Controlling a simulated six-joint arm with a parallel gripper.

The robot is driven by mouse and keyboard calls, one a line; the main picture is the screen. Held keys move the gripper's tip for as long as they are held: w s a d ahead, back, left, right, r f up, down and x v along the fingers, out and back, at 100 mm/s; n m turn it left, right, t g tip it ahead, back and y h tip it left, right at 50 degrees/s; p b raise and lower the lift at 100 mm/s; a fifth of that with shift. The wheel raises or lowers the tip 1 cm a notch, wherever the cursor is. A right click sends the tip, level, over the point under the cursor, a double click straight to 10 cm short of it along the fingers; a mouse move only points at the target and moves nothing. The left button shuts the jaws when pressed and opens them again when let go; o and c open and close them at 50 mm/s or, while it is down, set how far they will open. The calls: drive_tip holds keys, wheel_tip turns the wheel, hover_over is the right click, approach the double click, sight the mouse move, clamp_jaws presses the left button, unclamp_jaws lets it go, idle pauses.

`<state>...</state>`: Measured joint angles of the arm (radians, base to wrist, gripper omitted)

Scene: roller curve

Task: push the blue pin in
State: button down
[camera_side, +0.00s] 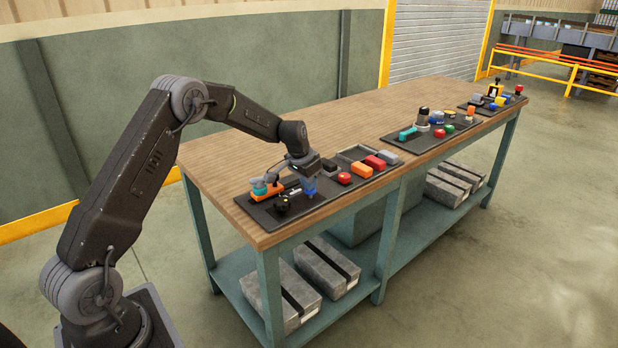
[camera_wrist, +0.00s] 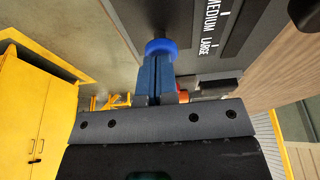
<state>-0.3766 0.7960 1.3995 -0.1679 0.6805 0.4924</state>
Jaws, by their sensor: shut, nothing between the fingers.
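My gripper (camera_side: 309,188) is shut and empty, its blue fingers pointing down at the dark panel (camera_side: 262,216) on the near end of the bench. In the wrist view the shut fingertips (camera_wrist: 156,62) are right at the round head of the blue pin (camera_wrist: 161,46). They appear to touch it, but any small gap is hidden. Beyond the blue head is a dark round part at the panel. How deep the pin sits I cannot tell. In the side view the pin cannot be told apart from the blue fingers.
An orange and teal part (camera_side: 266,189) lies left of my gripper; a red button (camera_side: 344,178), an orange block (camera_side: 361,170) and a red block (camera_side: 375,163) lie right. The panel has "MEDIUM" and "LARGE" labels (camera_wrist: 208,30). More panels stand farther along the wooden bench (camera_side: 340,131).

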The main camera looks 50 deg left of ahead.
sight(302, 203)
drive_tip(key=shift+f, duration=0.25)
drive_tip(key=w+v, duration=0.1)
drive_tip(key=v, duration=1.2)
drive_tip(key=s+d+r, duration=0.5)
drive_tip(key=d+r, duration=0.1)
drive_tip(key=r, duration=0.1)
drive_tip(key=s+d+r+t, duration=0.1)
drive_tip(key=s+d+r, duration=0.3)
drive_tip(key=s+d, duration=0.45)
drive_tip(key=s+d+f, duration=0.2)
drive_tip(key=s, duration=0.7)
drive_tip(key=s+d+f+t, duration=0.1)
drive_tip(key=s+d+f, duration=0.1)
drive_tip(key=s, duration=0.8)
drive_tip(key=shift+d, duration=0.7)
